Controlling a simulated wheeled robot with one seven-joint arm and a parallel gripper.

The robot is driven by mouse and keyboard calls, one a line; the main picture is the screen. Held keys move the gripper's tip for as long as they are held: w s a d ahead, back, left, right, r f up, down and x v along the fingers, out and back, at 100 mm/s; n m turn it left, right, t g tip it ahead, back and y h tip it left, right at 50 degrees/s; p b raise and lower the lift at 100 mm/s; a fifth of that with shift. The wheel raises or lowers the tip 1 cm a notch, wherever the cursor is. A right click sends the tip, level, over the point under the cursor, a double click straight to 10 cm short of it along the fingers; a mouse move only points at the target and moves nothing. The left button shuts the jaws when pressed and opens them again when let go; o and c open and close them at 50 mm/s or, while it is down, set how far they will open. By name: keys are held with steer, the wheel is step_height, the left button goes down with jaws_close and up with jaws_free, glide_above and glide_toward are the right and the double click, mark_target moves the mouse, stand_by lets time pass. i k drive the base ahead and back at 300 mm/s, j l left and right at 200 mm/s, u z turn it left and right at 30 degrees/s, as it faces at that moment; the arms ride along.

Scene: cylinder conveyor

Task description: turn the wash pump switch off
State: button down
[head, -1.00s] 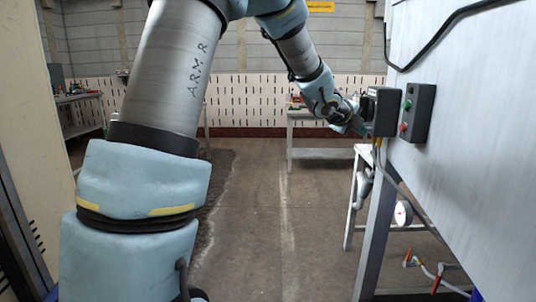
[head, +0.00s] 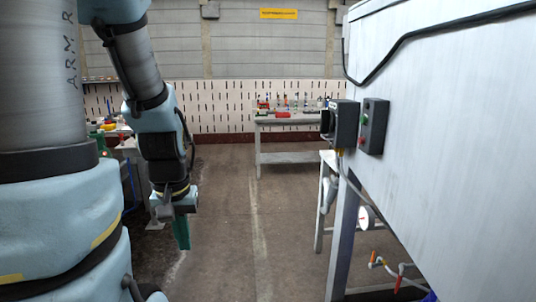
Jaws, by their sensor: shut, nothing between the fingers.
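Two dark control boxes sit on the side of the pale metal cabinet at the right. The nearer-right box (head: 374,127) carries a green button above a red one. The other box (head: 345,122) stands just left of it and sticks out; its front is turned away from me, so I cannot see a switch lever or its setting. I cannot read which box is the wash pump switch. My gripper (head: 181,235) hangs at the left with its teal fingers pointing down. It is shut and empty, well apart from both boxes.
The pale cabinet (head: 460,130) fills the right side, with a black cable along it. A gauge (head: 366,217) and pipes with coloured handles (head: 398,280) are below. A bench (head: 285,120) stands at the back. The floor between my gripper and the cabinet is clear.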

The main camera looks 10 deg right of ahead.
mark_target(326, 119)
steer(key=z, duration=1.05)
steer(key=j+u, duration=0.1)
steer(key=u, duration=0.2)
